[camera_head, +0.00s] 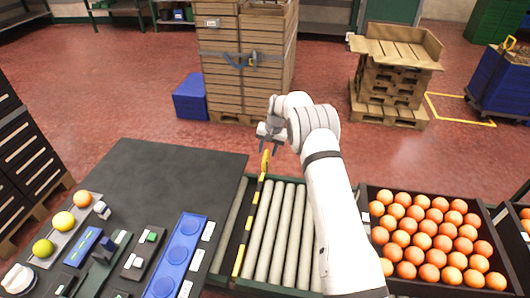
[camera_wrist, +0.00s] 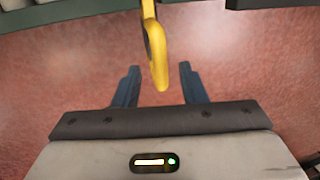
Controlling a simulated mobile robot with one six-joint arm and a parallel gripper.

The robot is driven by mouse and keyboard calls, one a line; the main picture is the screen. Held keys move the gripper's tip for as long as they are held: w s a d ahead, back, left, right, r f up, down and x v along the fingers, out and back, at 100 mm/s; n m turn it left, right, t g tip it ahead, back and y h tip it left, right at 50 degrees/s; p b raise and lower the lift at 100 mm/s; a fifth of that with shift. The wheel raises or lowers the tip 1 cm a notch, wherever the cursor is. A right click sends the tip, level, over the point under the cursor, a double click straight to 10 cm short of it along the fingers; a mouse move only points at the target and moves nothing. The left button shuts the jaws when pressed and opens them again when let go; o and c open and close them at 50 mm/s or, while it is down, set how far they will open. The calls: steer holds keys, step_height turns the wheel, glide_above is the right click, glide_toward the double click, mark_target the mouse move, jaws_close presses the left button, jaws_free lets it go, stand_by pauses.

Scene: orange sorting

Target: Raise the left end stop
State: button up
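A yellow handle (camera_head: 265,160) stands at the far end of the roller conveyor, at the top of a yellow-and-black striped bar (camera_head: 248,222) that runs lengthwise over the rollers. My gripper (camera_head: 268,146) is just beyond and above the handle. In the wrist view the yellow handle (camera_wrist: 158,62) comes down from the top edge and ends between the two dark fingers of my gripper (camera_wrist: 160,70). The fingers are apart, with a gap on each side of the handle. I cannot tell how deep the handle sits between them.
A black table (camera_head: 170,165) with fruit, small devices and a blue tray (camera_head: 178,255) is at left. A crate of oranges (camera_head: 376,190) stands right of the rollers (camera_head: 285,225). Stacked wooden crates (camera_head: 240,85) and a blue box (camera_head: 190,97) stand beyond open red floor.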

steer(key=shift+a+f, duration=0.2)
steer(key=shift+f, duration=0.75)
steer(key=shift+c, duration=0.4)
jaws_close()
